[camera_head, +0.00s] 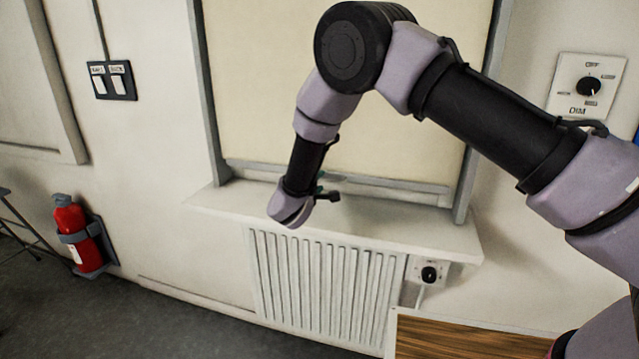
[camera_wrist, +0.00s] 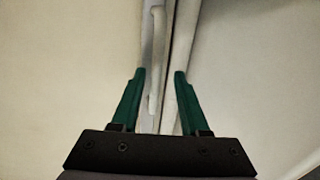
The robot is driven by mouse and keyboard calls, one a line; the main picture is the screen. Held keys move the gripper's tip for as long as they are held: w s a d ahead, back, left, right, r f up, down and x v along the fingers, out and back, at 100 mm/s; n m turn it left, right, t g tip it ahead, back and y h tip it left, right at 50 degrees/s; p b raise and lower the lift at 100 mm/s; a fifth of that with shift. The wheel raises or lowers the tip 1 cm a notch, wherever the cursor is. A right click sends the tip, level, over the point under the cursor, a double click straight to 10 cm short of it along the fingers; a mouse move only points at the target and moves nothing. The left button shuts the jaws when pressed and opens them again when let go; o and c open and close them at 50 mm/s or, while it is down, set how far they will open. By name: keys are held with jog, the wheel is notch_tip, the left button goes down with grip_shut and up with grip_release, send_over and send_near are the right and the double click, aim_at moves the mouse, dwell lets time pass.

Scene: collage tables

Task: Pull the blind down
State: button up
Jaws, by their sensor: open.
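The cream blind (camera_head: 265,100) covers most of the window in the head view. Its pale bottom bar (camera_head: 400,187) lies just above the sill. My gripper (camera_head: 321,183) is at the lower part of the blind, near this bar, and is partly hidden by my own wrist. In the wrist view my gripper (camera_wrist: 160,75) is open, with two green fingers apart. A pale bar with a raised, handle-like strip (camera_wrist: 157,45) runs lengthwise between and beyond the fingertips. I cannot tell whether the fingers touch it.
The window sill (camera_head: 235,200) juts out below the blind, above a white radiator (camera_head: 320,285). A wooden surface (camera_head: 450,342) is at the lower right. A wall switch (camera_head: 112,80), a dimmer (camera_head: 588,87) and a red extinguisher (camera_head: 78,235) flank the window.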

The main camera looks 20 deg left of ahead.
jog(key=v, duration=1)
jog(key=shift+s, duration=0.1)
jog(key=w+d+r+m+g+h, duration=0.25)
jog(key=d+r, duration=0.35)
jog(key=d, duration=0.4)
jog(key=w+d+r+m+g+h, duration=0.1)
jog(key=d+r+m+g+h, duration=0.25)
jog(key=d, duration=0.65)
jog(key=w+d+r+m+g, duration=0.2)
jog(key=d+r+m, duration=0.2)
jog(key=d+r, duration=0.45)
jog(key=s+d+r+m+y, duration=0.4)
jog(key=s+d+r+m, duration=0.2)
jog(key=s+d, duration=0.3)
jog(key=s+d+r+m+y, duration=0.4)
jog(key=s+d+r, duration=0.3)
jog(key=s+d, duration=0.3)
jog(key=s+m, duration=0.1)
jog(key=s, duration=0.2)
jog(key=shift+m+y, duration=0.3)
jog(key=shift+m, duration=0.1)
